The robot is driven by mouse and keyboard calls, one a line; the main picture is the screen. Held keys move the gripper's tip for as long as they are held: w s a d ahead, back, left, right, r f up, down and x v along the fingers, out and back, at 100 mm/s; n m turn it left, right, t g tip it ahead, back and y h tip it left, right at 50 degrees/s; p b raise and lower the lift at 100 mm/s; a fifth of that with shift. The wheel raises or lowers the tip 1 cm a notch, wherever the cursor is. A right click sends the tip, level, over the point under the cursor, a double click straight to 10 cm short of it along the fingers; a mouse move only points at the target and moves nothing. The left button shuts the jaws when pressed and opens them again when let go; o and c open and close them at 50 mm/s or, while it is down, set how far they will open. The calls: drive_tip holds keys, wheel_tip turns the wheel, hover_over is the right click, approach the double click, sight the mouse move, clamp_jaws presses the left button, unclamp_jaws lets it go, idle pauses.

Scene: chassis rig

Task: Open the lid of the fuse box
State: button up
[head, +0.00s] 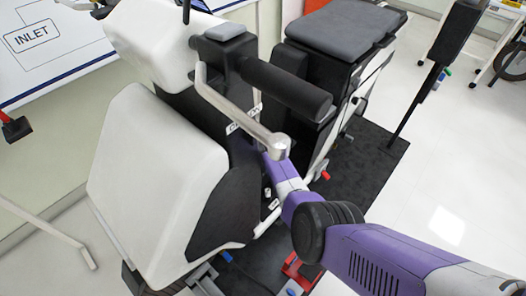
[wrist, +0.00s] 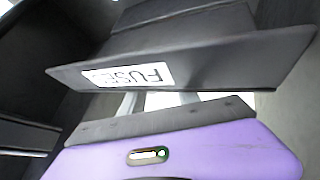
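The fuse box lid (wrist: 215,62) is a dark grey panel with a white FUSE label (wrist: 126,75), which reads upside down in the wrist view. Its lower edge stands out across the view, in front of my gripper's fingers. My gripper (wrist: 160,100) is right at this edge, with its purple body below. Parts of pale fingers show under the lid's edge; their tips are hidden, so I cannot tell their gap or whether they touch the lid. In the head view my purple wrist (head: 277,170) reaches in behind a silver lever, and the fuse box is hidden there.
A white and black machine body (head: 155,180) stands at left. A silver lever (head: 240,112) and black cylinder (head: 287,90) overhang my wrist. A grey-topped black unit (head: 340,26) stands behind. A black post (head: 432,75) is at right, with open floor around it.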

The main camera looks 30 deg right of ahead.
drive_tip(key=shift+d+r, duration=0.1)
drive_tip(key=shift+d, duration=0.1)
drive_tip(key=shift+s+r+p, duration=0.2)
drive_tip(key=shift+r+p, duration=0.25)
drive_tip(key=shift+p+v, duration=1.65)
drive_tip(key=shift+v, duration=1.75)
drive_tip(key=shift+a+f, duration=0.15)
drive_tip(key=shift+a, duration=0.05)
